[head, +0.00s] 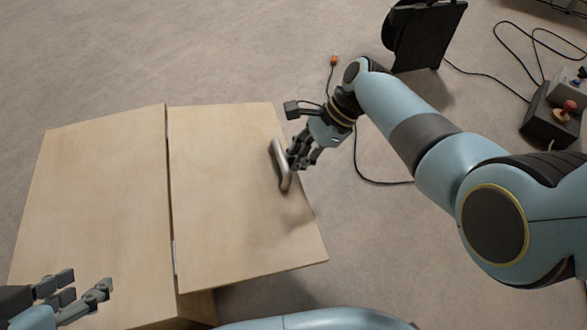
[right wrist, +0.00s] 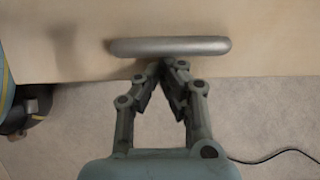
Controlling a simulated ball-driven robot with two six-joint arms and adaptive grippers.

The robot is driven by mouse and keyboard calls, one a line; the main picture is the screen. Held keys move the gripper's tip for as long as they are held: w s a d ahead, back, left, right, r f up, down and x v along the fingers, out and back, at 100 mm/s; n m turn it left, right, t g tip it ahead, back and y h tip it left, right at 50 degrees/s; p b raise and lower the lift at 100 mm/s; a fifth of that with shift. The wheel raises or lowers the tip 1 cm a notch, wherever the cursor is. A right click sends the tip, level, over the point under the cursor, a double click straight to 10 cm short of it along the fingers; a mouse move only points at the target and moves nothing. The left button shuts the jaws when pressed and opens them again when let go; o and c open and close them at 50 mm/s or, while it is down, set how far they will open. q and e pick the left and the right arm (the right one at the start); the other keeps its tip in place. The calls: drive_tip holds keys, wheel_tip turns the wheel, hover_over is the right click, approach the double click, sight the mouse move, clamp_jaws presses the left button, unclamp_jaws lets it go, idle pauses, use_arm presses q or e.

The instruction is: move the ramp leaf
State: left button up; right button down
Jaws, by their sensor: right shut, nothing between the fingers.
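The ramp leaf (head: 225,190) is a flat pale wooden panel on the right of a seam, beside a second wooden panel (head: 95,200). A grey metal bar handle (head: 279,160) is fixed near the leaf's right edge. The handle also shows in the right wrist view (right wrist: 170,46), running across the wood. My right gripper (head: 295,164) is shut and empty at the handle's right side. In the right wrist view its fingertips (right wrist: 163,66) meet just below the bar; I cannot tell if they touch it. My left gripper (head: 88,280) is open and empty over the left panel's front.
A dark panel on a stand (head: 424,32) is at the back right. A black control box with a red knob (head: 556,112) stands at the far right. Black cables (head: 358,165) lie on the carpet right of the leaf. The carpet behind the panels is clear.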

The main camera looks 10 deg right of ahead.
drive_tip(key=shift+a+r, duration=0.15)
drive_tip(key=shift+r, duration=0.25)
use_arm(q)
drive_tip(key=shift+s+r+g, duration=0.15)
drive_tip(key=shift+r+g, duration=0.3)
drive_tip(key=shift+g, duration=0.05)
